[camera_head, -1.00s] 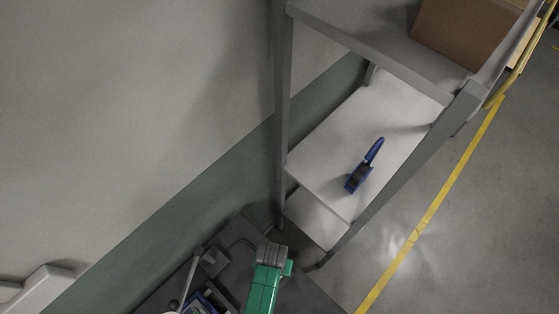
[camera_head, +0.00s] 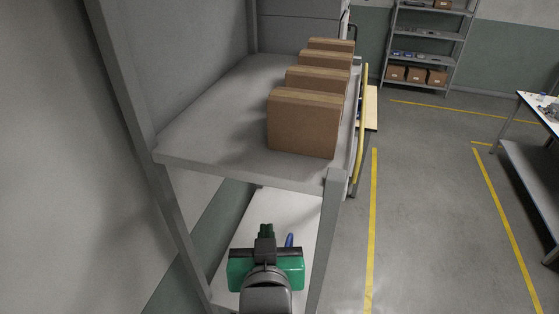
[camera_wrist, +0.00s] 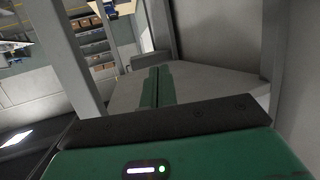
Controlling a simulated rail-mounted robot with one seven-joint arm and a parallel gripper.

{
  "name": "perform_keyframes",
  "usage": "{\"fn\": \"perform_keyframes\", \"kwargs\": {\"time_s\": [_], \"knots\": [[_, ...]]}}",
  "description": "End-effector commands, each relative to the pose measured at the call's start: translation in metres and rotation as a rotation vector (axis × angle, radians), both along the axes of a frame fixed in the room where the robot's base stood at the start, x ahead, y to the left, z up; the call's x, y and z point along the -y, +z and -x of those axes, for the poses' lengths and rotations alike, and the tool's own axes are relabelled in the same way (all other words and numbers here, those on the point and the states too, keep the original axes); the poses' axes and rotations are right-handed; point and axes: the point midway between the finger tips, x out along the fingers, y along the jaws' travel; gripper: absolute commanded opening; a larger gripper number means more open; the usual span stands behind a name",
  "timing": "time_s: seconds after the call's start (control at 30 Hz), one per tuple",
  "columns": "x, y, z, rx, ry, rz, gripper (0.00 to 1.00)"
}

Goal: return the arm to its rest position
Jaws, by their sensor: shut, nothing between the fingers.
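My gripper (camera_head: 265,232) is in the lower middle of the head view, in front of the open shelf rack and level with its lower white shelf (camera_head: 272,207). Its green fingers show in the wrist view (camera_wrist: 156,86), pressed together with nothing between them. A blue tool (camera_head: 289,241) lies on the white shelf just beyond the gripper. My gripper hides most of the tool, and I cannot tell the gap between them.
Several brown boxes (camera_head: 305,124) stand in a row on the upper grey shelf (camera_head: 214,111). A rack post (camera_head: 325,235) rises close right of my gripper. Open floor (camera_head: 425,190) with yellow lines lies to the right, with a table (camera_head: 540,108) beyond.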

Motion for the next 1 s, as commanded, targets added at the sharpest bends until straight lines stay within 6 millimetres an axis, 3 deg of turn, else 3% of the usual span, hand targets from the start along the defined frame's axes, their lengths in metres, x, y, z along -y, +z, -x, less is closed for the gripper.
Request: {"fn": "perform_keyframes", "kwargs": {"time_s": [0.03,0.1,0.2,0.3,0.4,0.57,1.0], "knots": [[0.012,0.043,0.011,0.098,-0.019,-0.001,0.00],[0.026,0.102,0.033,0.239,-0.044,-0.001,0.00],[0.022,0.188,0.057,0.477,-0.036,-0.012,0.00],[0.021,0.251,0.087,0.675,-0.032,-0.023,0.00],[0.020,0.291,0.114,0.810,-0.028,-0.029,0.00],[0.020,0.314,0.132,0.898,-0.025,-0.035,0.00],[0.020,0.314,0.133,0.899,-0.025,-0.035,0.00]]}}
